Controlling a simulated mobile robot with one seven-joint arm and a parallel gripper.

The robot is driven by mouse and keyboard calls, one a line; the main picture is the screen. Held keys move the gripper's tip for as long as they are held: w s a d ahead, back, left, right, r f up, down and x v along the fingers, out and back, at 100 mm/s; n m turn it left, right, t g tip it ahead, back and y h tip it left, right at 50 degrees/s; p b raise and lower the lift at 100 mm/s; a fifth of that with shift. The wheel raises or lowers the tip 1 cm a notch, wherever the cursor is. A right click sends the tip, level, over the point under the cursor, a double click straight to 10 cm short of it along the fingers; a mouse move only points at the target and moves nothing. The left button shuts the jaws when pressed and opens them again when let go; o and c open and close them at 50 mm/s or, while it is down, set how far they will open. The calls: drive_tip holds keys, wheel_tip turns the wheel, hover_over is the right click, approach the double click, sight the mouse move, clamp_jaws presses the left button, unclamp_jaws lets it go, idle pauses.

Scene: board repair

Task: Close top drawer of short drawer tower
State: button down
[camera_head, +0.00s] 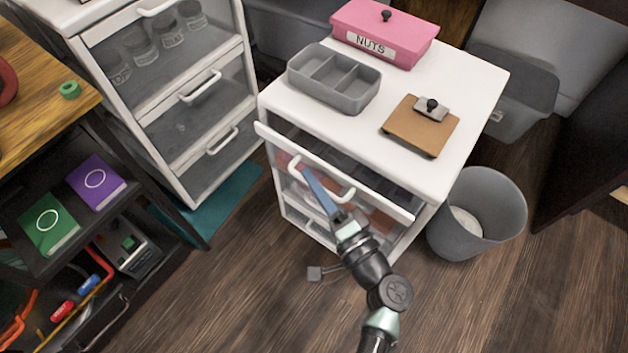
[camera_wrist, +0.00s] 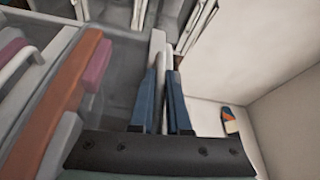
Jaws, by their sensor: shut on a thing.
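The short drawer tower (camera_head: 462,128) is white with clear drawer fronts and stands in the middle of the head view. Its top drawer (camera_head: 385,194) is pulled out partway, with a gap between its white-rimmed front and the tower top. My gripper (camera_head: 309,176) has blue fingers and reaches the white handle (camera_head: 349,194) on that drawer front. In the wrist view, the fingers (camera_wrist: 162,85) are shut on a narrow white bar (camera_wrist: 157,48), which looks like the handle. The fingers hide part of the handle in the head view.
On the tower top are a grey divided tray (camera_head: 334,100), a pink NUTS box (camera_head: 372,44) and a brown board (camera_head: 400,128). A grey bin (camera_head: 505,215) stands close to the right. A taller drawer tower (camera_head: 225,105) stands left. The wooden floor in front is mostly clear.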

idle(0.3)
drive_tip(key=w+d+b, duration=0.2)
drive_tip(key=w, duration=0.1)
drive_tip(key=shift+w+d+f, duration=0.1)
drive_tip(key=shift+d+f, duration=0.05)
drive_tip(key=shift+f, duration=0.05)
drive_tip(key=shift+w+d+r, duration=0.25)
drive_tip(key=c, duration=0.9)
unclamp_jaws()
drive_tip(key=shift+f, duration=0.1)
drive_tip(key=p, duration=0.2)
approach(329, 167)
drive_tip(key=shift+s+d+f, duration=0.75)
drive_tip(key=shift+d+f, duration=0.1)
drive_tip(key=shift+f, duration=0.1)
